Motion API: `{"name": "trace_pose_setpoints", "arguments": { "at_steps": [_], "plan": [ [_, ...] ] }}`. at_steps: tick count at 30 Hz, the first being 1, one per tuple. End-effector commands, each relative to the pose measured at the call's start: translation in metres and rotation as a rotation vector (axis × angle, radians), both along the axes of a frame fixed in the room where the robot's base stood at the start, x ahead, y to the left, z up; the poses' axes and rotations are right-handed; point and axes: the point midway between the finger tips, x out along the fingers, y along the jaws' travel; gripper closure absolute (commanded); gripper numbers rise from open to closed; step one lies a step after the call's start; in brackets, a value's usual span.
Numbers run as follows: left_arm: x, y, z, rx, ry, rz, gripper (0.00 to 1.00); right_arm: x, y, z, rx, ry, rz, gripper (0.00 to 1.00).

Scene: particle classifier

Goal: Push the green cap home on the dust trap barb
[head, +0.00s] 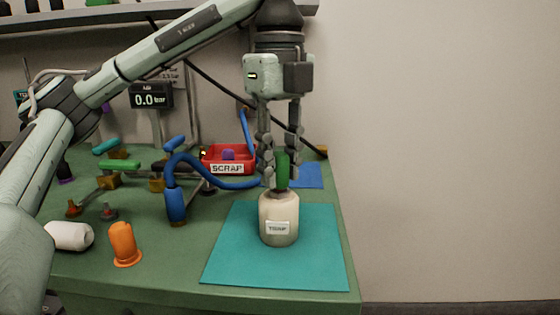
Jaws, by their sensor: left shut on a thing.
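My left gripper (279,165) points straight down and is shut on the green cap (282,172). The cap is upright, directly above the top of the dust trap (279,220), a cream bottle with a label reading TRAP. The trap stands upright on a teal mat (318,262). The cap's lower end meets the trap's dark neck in the picture; the barb is hidden, so I cannot tell how far the cap is on it. My right gripper is not in view.
A blue hose (225,184) curves just left of the gripper. A red SCRAP tray (227,168) and a blue mat (308,175) lie behind. An orange cap (123,243) and a white cylinder (70,236) are at the left. The teal mat's front is clear.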

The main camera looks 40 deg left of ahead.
Motion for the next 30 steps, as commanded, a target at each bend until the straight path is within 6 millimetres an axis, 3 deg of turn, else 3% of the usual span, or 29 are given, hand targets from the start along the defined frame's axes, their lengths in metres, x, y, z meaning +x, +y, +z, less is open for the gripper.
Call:
{"name": "trace_pose_setpoints", "arguments": {
  "at_steps": [5,6,12,23,30],
  "plan": [
    [0.000,0.000,-0.007,0.001,0.002,0.000,0.98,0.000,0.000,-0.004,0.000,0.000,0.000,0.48],
    [0.000,0.000,-0.006,0.001,0.002,0.000,0.71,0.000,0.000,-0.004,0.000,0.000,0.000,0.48],
    [0.000,0.000,-0.005,0.000,0.001,0.000,0.49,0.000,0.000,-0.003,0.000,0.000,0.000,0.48],
    [0.000,0.000,-0.001,0.001,-0.001,0.000,0.49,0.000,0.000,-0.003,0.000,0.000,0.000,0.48],
    [0.000,0.000,0.028,0.001,-0.005,0.002,0.49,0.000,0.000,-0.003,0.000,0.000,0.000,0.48]
  ]
}}
